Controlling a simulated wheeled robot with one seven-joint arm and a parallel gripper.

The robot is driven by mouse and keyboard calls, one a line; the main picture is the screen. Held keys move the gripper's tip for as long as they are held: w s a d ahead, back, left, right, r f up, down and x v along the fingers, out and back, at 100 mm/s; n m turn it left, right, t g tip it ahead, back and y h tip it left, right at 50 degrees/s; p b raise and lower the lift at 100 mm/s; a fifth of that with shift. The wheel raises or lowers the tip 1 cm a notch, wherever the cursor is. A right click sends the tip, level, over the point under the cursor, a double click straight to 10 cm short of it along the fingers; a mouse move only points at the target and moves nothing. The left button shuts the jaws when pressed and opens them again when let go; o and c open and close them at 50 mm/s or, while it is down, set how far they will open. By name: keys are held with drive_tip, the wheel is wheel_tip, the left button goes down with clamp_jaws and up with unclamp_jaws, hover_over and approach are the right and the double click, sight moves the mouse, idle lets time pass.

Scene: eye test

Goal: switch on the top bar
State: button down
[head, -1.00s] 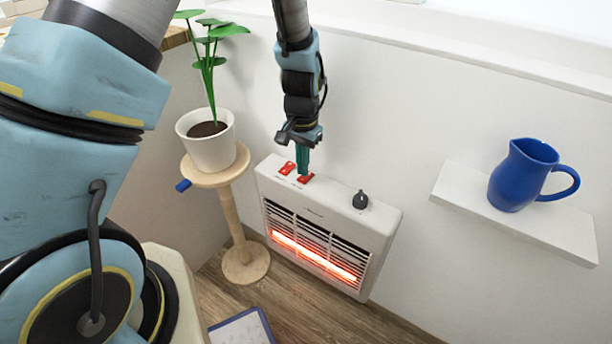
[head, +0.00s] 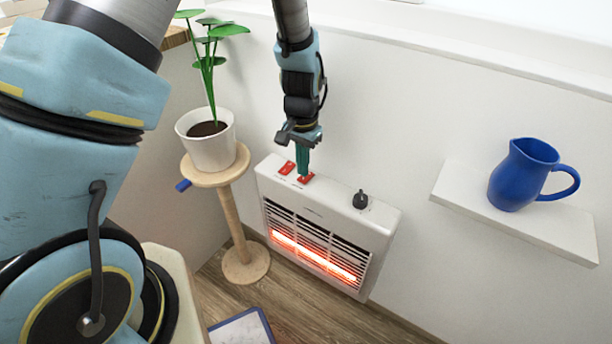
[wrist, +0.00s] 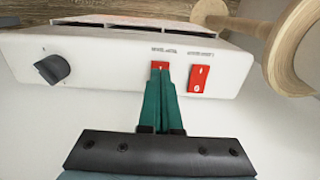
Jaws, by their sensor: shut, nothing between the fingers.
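The white heater (head: 385,222) stands low against the wall, with a dark knob (head: 360,200) and two red rocker switches on its top. A glowing orange bar (head: 312,257) shows in the lower part of its grille; the upper part is dark. My gripper (head: 303,174) is shut and empty, pointing down at the red switch nearer the knob (wrist: 160,65). Its fingertips cover part of that switch; I cannot tell whether they press it. The other red switch (wrist: 200,78) is uncovered, beside the fingers. The labels by the switches are too small to read.
A potted plant (head: 211,150) stands on a round wooden stand (head: 236,225) close left of the heater. A blue jug (head: 518,178) sits on a white wall shelf (head: 560,232) to the right. A blue-edged flat item (head: 240,330) lies on the floor in front.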

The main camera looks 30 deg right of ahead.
sight(303, 179)
drive_tip(key=shift+f+b, duration=0.45)
drive_tip(key=shift+f, duration=0.4)
idle(0.3)
wheel_tip(303, 179, up, 7)
drive_tip(key=p, duration=0.6)
idle(0.3)
drive_tip(key=w+a+r+n+p, duration=0.2)
drive_tip(key=w+a+r+n, duration=0.1)
drive_tip(key=a+r, duration=0.45)
drive_tip(key=w+a+r+n+p, duration=0.25)
drive_tip(key=a+r, duration=0.35)
drive_tip(key=a, duration=0.3)
drive_tip(key=s+a+r+n+p, duration=0.1)
drive_tip(key=a+r, duration=0.3)
drive_tip(key=a, duration=0.4)
drive_tip(key=s+a+r+n+t+p, duration=0.1)
drive_tip(key=s+a+r+n, duration=0.2)
drive_tip(key=a, duration=0.5)
wheel_tip(303, 179, up, 2)
drive_tip(key=shift+s+a+r+n+t, duration=0.15)
drive_tip(key=shift+a+r+n+t, duration=0.15)
drive_tip(key=shift+n, duration=0.45)
